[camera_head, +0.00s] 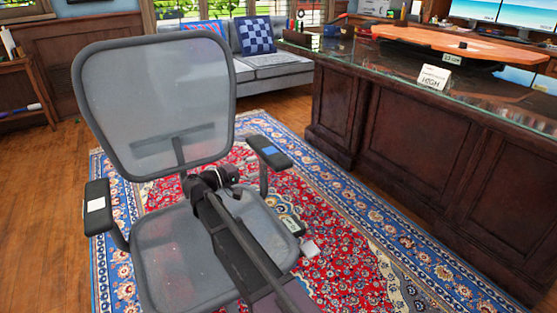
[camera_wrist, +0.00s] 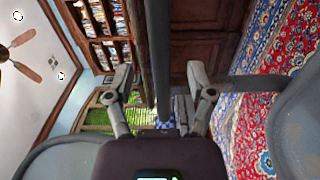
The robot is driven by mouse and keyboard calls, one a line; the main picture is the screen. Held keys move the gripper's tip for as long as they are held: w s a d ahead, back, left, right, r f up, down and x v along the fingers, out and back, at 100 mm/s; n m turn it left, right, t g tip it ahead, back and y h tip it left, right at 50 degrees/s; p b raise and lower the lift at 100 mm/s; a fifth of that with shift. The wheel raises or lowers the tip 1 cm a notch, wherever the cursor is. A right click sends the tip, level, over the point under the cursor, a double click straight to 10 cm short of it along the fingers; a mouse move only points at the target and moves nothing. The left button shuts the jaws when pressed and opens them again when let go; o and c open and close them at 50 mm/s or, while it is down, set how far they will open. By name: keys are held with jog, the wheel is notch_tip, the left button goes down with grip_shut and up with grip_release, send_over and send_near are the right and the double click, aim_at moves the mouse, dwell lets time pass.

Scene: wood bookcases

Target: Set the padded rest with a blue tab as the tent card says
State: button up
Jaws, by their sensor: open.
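The mesh office chair has two padded rests. The rest with a blue tab (camera_head: 268,151) is on the right in the head view; the other rest, with a white tab (camera_head: 96,206), is on the left. The tent card (camera_head: 433,77) stands on the desk; its large word reads "HIGH", and its smaller line is too small to read. My gripper (camera_wrist: 160,77) is open in the wrist view. A dark bar (camera_wrist: 160,50) shows between its fingers, possibly the rest's edge; I cannot tell whether they touch. My gripper's fingertips are unclear in the head view.
The chair's mesh back (camera_head: 155,100) and seat (camera_head: 170,260) are close to my arm. The wooden desk (camera_head: 400,140) stands to the right, with an orange board (camera_head: 430,42) on top. A grey sofa (camera_head: 275,68) is behind.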

aim_at(279, 159)
jog(key=x, duration=0.9)
jog(key=shift+w+d, duration=0.2)
grip_shut()
